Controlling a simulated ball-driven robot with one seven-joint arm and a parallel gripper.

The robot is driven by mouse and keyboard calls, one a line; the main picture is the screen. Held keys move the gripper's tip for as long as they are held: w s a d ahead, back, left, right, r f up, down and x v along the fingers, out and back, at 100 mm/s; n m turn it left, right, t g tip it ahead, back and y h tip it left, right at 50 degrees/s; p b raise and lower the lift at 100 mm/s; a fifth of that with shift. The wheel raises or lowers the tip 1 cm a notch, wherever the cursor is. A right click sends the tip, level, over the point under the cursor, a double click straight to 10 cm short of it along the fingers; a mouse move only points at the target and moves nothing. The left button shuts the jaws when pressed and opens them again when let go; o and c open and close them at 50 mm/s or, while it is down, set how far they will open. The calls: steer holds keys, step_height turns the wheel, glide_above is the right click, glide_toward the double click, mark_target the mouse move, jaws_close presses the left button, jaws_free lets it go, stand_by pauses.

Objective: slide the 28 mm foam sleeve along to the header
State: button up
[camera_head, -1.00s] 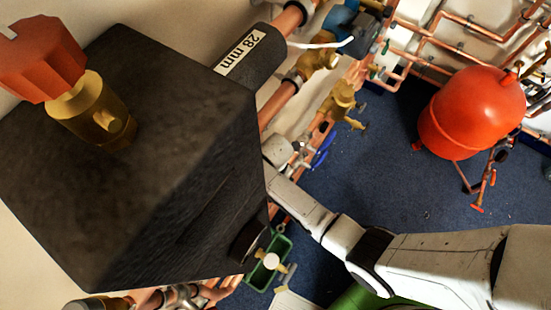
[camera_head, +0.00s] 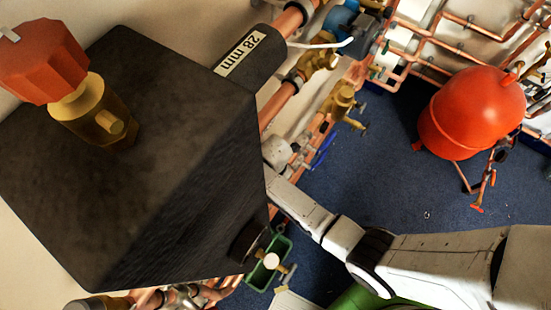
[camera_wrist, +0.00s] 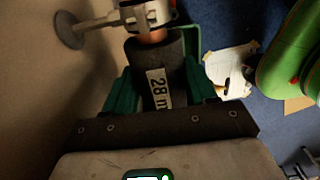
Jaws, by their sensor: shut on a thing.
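The dark grey foam sleeve (camera_head: 256,58) with a white "28 mm" label sits around a copper pipe (camera_head: 293,18) at the top of the head view. A large black block (camera_head: 150,180) with a brass valve and red knob hides the sleeve's near end. I cannot tell whether the block is the header, or whether they touch. In the wrist view the sleeve (camera_wrist: 146,53) lies between the green fingers of my gripper (camera_wrist: 158,88), which is shut on it. My gripper is hidden behind the block in the head view.
A second copper pipe with brass valves (camera_head: 340,98) runs beside the sleeve. A pipe clamp (camera_wrist: 146,14) stands just beyond the sleeve's end in the wrist view. A red tank (camera_head: 472,112) stands on blue carpet, and a green tray (camera_head: 283,246) lies below my arm.

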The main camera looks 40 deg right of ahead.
steer(key=shift+s+a, duration=0.1)
steer(key=shift+a, duration=0.15)
steer(key=shift+s+a, duration=0.1)
steer(key=shift+a, duration=0.25)
steer(key=shift+s+a+p, duration=0.2)
steer(key=shift+a+p, duration=0.15)
steer(key=shift+a, duration=0.25)
steer(key=shift+s+a, duration=0.1)
steer(key=shift+a, duration=0.2)
steer(key=shift+a, duration=0.1)
steer(key=shift+s+a, duration=0.1)
steer(key=shift+a, duration=0.1)
